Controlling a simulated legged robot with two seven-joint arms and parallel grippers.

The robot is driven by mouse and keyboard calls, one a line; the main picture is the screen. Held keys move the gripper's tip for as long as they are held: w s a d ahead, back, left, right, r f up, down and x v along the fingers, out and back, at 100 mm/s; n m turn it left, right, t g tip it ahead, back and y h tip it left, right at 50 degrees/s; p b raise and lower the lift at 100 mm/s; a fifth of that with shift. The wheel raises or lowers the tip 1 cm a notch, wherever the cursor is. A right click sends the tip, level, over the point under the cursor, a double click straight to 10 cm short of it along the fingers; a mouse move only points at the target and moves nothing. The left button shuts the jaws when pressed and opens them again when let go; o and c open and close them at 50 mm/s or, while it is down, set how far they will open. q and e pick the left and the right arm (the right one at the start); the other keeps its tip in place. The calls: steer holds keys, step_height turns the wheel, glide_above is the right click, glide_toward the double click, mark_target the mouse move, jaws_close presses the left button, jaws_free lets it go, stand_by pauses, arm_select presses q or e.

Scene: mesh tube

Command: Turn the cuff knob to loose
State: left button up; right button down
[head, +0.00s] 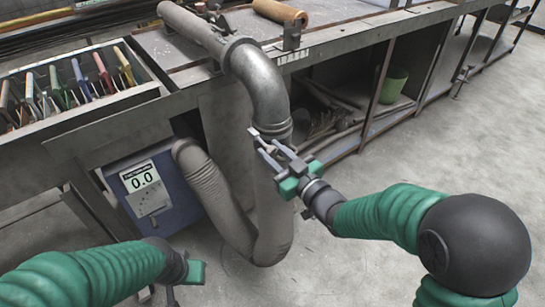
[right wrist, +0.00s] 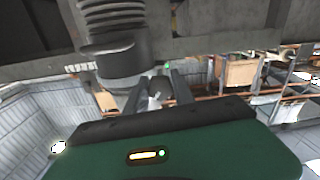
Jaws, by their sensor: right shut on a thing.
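A grey metal elbow pipe (head: 258,80) bends down from the bench. A cuff (head: 276,130) joins its lower end to a beige mesh tube (head: 272,205). My right gripper (head: 266,146) is at the cuff, its fingers shut on the small pale cuff knob (right wrist: 155,95), which is mostly hidden between them. In the right wrist view the dark cuff (right wrist: 118,62) stands just left of my right gripper (right wrist: 162,88). My left gripper (head: 172,288) is low at the lower left, away from the cuff; its fingers are partly cut off by the frame edge.
A blue box (head: 158,195) with a display reading 0.0 stands under the bench, with the tube's other end at its side. A tray of coloured-handled tools (head: 75,90) is at the left. A green bucket (head: 393,84) sits on the lower shelf. Floor (head: 440,150) at right is clear.

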steer(key=n+b, duration=0.1)
steer(key=n, duration=0.1)
steer(key=f+n+b, duration=0.1)
steer(key=n+b, duration=0.1)
steer(key=shift+n, duration=0.3)
steer(key=n+b, duration=0.4)
steer(key=n, duration=0.1)
steer(key=shift+n+b, duration=0.3)
steer(key=n+b, duration=0.7)
steer(key=n, duration=0.1)
steer(key=n+b, duration=0.3)
steer(key=b, duration=0.1)
steer(key=shift+r+n+b, duration=0.3)
steer(key=shift+n, duration=0.1)
steer(key=n+b, duration=0.2)
steer(key=shift+r+n, duration=0.15)
steer(key=shift+n, duration=0.15)
steer(key=shift+r+n+b, duration=0.15)
steer(key=shift+n+b, duration=0.45)
steer(key=shift+r, duration=0.1)
steer(key=c, duration=1.1)
jaws_free()
steer(key=shift+o, duration=0.2)
